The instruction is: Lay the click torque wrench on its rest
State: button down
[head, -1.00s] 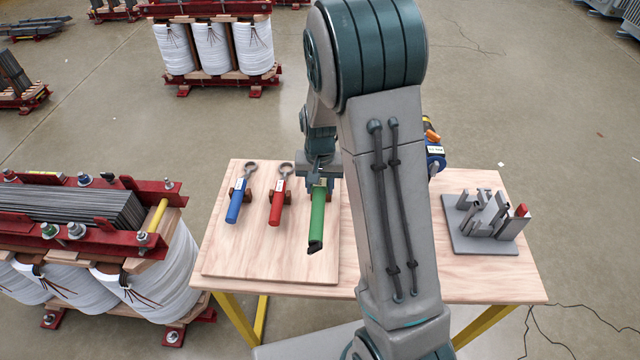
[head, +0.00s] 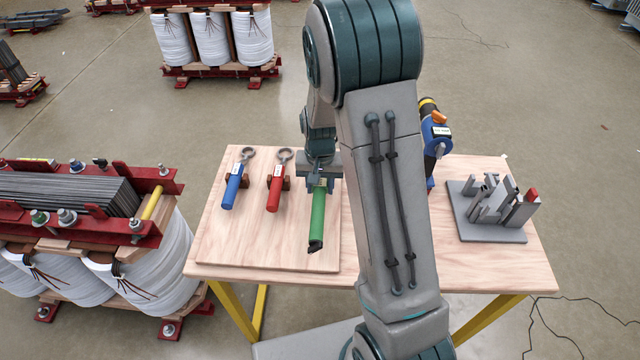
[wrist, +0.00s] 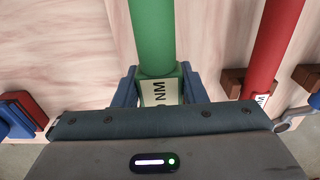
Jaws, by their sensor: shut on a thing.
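The click torque wrench appears to be the green-handled one (head: 317,218). My gripper (head: 318,180) is shut on it near the top of the green handle, and the handle points toward the table's front edge. In the wrist view, my gripper (wrist: 165,95) has a blue finger on each side of the green handle (wrist: 153,35) at its "NM" label. The wrench's head and any rest beneath it are hidden by my gripper. I cannot tell whether the wrench touches a rest or the board (head: 260,250).
A blue-handled wrench (head: 232,190) and a red-handled wrench (head: 275,190) lie on brown rests to the left. A blue and orange tool (head: 435,135) and a grey fixture (head: 485,225) stand right of my arm. Bare table (head: 480,270) shows at the front right.

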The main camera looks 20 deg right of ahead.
jog(key=c, duration=0.8)
grip_release()
notch_tip(320, 180, up, 14)
jog(key=shift+s+f, duration=0.1)
jog(key=shift+s, duration=0.05)
jog(key=s+r+n+t, duration=0.1)
jog(key=s+r, duration=0.1)
jog(key=s, duration=0.4)
jog(key=s+r+n, duration=0.1)
jog(key=s+r, duration=0.1)
jog(key=s, duration=0.5)
jog(key=s+r+n+t+p, duration=0.1)
jog(key=s+r, duration=0.1)
jog(key=s, duration=0.5)
jog(key=shift+r+t, duration=0.2)
jog(key=shift+t, duration=0.1)
